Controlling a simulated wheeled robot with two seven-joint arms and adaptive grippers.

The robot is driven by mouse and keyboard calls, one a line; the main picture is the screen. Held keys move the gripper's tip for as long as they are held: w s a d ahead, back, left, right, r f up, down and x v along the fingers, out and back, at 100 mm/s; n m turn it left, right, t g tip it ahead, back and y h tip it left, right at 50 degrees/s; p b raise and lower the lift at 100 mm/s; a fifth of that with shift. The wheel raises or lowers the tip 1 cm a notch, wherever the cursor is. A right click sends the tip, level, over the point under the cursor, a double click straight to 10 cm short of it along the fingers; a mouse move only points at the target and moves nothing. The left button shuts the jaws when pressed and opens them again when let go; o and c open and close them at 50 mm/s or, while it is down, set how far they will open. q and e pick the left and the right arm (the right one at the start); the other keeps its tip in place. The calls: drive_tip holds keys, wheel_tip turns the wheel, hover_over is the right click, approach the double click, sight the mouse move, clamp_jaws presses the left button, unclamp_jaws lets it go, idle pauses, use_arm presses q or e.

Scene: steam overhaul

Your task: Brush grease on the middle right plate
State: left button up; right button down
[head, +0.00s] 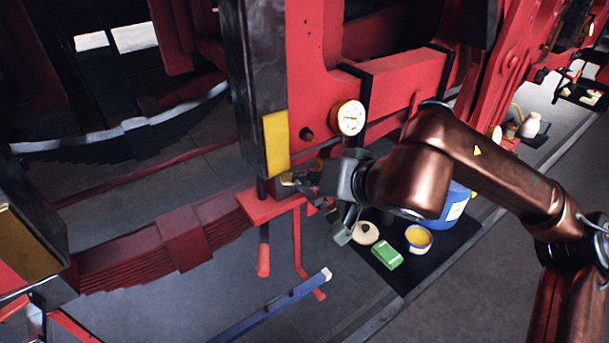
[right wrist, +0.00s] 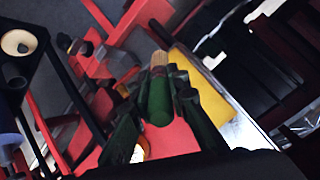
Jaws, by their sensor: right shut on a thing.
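My right gripper (head: 318,188) is shut on a brush with a green handle (right wrist: 159,100) and pale bristles (right wrist: 159,59). In the head view the brush is mostly hidden by the gripper. A plate with a bright yellow face (head: 276,143) sits low on the dark upright post, just above and left of the gripper. It also shows in the right wrist view (right wrist: 203,85), right beside the bristles; I cannot tell whether they touch it. An open tub of yellow grease (head: 418,238) stands on the black mat. My left gripper is not in view.
The black mat (head: 403,284) also holds a green block (head: 387,255), a round pale lid (head: 366,232) and a blue bucket (head: 456,207). A pressure gauge (head: 348,117) is on the red frame.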

drive_tip(key=shift+s+d, duration=0.7)
drive_tip(key=shift+s, duration=0.2)
drive_tip(key=shift+s+d, duration=0.7)
drive_tip(key=shift+s, duration=0.2)
drive_tip(key=shift+s, duration=0.1)
drive_tip(key=shift+s+d+b, duration=0.35)
drive_tip(key=shift+s+d, duration=0.5)
drive_tip(key=shift+s, duration=0.3)
